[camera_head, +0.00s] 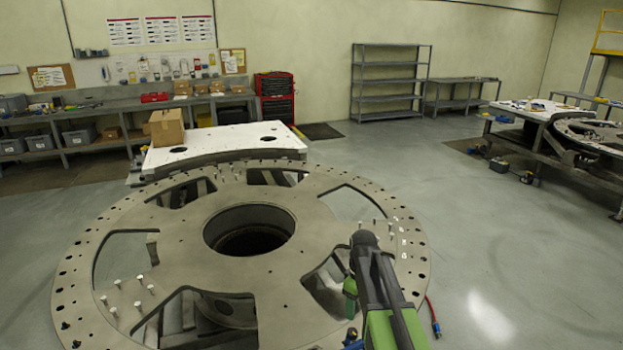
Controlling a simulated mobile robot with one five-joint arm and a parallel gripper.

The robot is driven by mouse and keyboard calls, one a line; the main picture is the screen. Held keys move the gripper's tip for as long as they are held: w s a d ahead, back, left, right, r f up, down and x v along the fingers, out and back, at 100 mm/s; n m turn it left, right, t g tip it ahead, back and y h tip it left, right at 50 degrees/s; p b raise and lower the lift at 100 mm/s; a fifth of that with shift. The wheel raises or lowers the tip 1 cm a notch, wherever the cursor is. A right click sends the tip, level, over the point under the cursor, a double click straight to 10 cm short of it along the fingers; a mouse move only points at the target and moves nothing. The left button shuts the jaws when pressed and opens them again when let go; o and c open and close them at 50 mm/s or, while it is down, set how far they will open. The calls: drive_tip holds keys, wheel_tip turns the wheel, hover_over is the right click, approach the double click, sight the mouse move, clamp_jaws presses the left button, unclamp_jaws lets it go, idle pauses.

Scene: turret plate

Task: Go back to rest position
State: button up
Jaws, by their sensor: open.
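The large grey turret plate (180,240) fills the lower middle of the head view, with a round central opening, several cut-out windows and holes around its rim. My green and black arm reaches up from the bottom right and bends over the plate's right side. My gripper (350,298) hangs below the bend, over the right front part of the plate; it is small and partly hidden by the arm. It is open, and I see nothing held in it. Several upright silver bolts (138,290) stand on the plate's left part, and more stand at its right and back.
A white-topped table (220,138) with a cardboard box (166,127) stands just behind the plate. A workbench (70,118), a red tool chest (274,97) and shelving (390,80) line the back. A red cable (433,316) shows beside my arm.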

drive_tip(key=s+f+m+b, duration=0.4)
drive_tip(key=s+f+b, duration=0.2)
drive_tip(key=f+b, duration=0.2)
drive_tip(key=s+f+m+b, duration=0.5)
drive_tip(key=f+b, duration=0.3)
drive_tip(key=f, duration=0.3)
drive_tip(key=shift+s+f, duration=0.15)
drive_tip(key=shift+s, duration=0.55)
